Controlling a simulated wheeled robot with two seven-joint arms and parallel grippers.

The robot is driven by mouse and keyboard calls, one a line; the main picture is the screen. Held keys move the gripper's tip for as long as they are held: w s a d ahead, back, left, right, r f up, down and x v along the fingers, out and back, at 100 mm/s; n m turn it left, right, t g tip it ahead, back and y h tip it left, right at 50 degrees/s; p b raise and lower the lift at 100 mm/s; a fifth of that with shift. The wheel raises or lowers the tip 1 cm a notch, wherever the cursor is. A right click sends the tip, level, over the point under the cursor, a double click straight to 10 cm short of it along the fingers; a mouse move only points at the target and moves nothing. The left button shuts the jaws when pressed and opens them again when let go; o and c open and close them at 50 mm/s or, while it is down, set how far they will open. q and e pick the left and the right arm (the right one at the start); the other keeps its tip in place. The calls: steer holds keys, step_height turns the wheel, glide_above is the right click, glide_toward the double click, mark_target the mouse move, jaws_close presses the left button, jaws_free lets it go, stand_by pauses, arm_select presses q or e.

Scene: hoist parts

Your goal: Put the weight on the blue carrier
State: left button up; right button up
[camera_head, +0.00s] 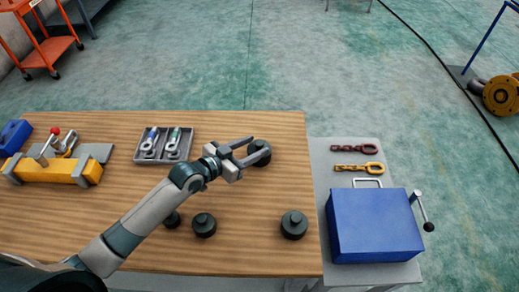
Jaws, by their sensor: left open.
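Several dark round weights with knobs on top are on the wooden table. One weight (260,155) is at my left gripper (259,146), whose open fingers reach over it; I cannot tell if they touch it. Other weights stand nearer the front: one at the right (294,225), one in the middle (204,225), and one partly hidden by my left arm (172,220). A grey tray (187,153) holds two small metal pieces. The left piece has a blue part and looks like the blue carrier (151,139); the other has a green part (174,139). My right gripper is out of view.
A yellow fixture (60,171) with a red-knobbed lever and a blue block (14,136) are at the table's left. A grey side table (328,175) at the right holds a blue box with a crank (375,228) and two chain pieces (358,168).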

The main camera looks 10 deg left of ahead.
arm_select(q)
steer(key=shift+w+d+f, duration=0.25)
steer(key=shift+w+d, duration=0.05)
steer(key=shift+w, duration=0.15)
jaws_close()
stand_by(1.3)
steer(key=shift+w+r, duration=0.15)
steer(key=shift+r, duration=0.2)
